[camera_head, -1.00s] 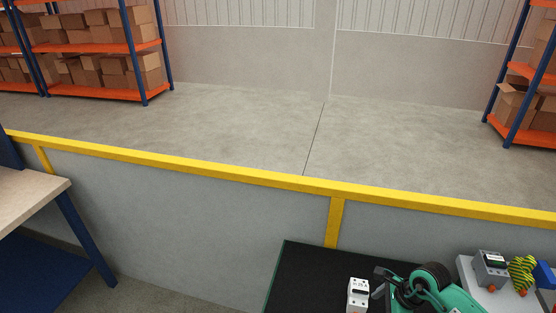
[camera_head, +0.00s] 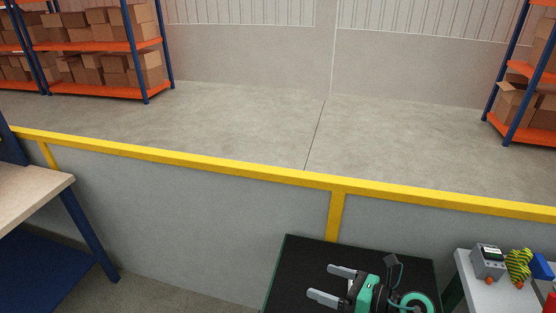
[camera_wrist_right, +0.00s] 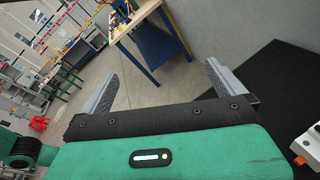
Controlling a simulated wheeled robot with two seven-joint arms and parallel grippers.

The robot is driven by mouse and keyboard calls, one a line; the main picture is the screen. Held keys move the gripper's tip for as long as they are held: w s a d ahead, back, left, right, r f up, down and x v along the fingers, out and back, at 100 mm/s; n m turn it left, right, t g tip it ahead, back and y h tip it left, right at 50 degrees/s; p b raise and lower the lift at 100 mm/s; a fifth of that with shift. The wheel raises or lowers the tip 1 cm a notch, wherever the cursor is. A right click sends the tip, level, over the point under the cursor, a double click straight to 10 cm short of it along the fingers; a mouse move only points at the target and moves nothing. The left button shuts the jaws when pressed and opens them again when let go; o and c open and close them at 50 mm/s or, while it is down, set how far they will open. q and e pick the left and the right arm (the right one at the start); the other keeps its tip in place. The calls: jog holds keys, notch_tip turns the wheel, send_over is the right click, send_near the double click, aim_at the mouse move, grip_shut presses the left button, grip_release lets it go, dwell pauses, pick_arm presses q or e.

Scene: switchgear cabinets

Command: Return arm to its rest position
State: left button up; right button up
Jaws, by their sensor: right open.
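My right gripper (camera_head: 320,281) is at the bottom of the head view, above the black table top (camera_head: 300,250). Its two grey fingers point left and stand apart with nothing between them. In the right wrist view the gripper (camera_wrist_right: 160,72) also shows both fingers spread and empty. My green and black right arm comes in from the bottom right. A white device with an orange part (camera_wrist_right: 306,150) is at the right edge of the right wrist view. In the head view my gripper mostly covers the spot of the small white device. My left gripper is not in view.
A light table (camera_head: 475,295) at the right holds a grey device (camera_head: 488,262), a yellow-green coil (camera_head: 518,266) and a blue part (camera_head: 541,266). A low grey wall with a yellow rail (camera_head: 250,174) runs behind. A workbench (camera_head: 35,195) stands left. Open floor lies between.

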jog(key=w+d+r+m+t+h, duration=0.1)
jog(key=d+r+m+t+h, duration=0.1)
jog(key=r+m+t, duration=0.45)
jog(key=d+r+m+t+h, duration=0.2)
jog(key=d+m+t, duration=0.15)
jog(key=m, duration=0.65)
jog(key=s+d+f+m+g+h, duration=0.15)
jog(key=d+f+m+h, duration=0.5)
jog(key=m+h, duration=0.65)
jog(key=s+f+m+g+y, duration=0.1)
jog(key=s+f+m+g, duration=0.3)
jog(key=s, duration=0.3)
jog(key=s+a+f+m+g+y, duration=0.1)
jog(key=s+f+m+g, duration=0.3)
jog(key=s, duration=0.4)
jog(key=s+f+m+g+y, duration=0.25)
jog(key=s+m+g, duration=0.2)
jog(key=s, duration=0.25)
notch_tip(320, 180, down, 36)
jog(key=f+g+h+b, duration=0.1)
jog(key=g+b, duration=0.1)
jog(key=b, duration=0.2)
jog(key=s+d+f+g+b, duration=0.1)
jog(key=s+d+f+b, duration=0.2)
jog(key=s+f, duration=1.6)
notch_tip(320, 180, down, 3)
jog(key=shift+s+f+n+b, duration=0.15)
jog(key=shift+f+n+b, duration=0.05)
jog(key=shift+n+b, duration=0.25)
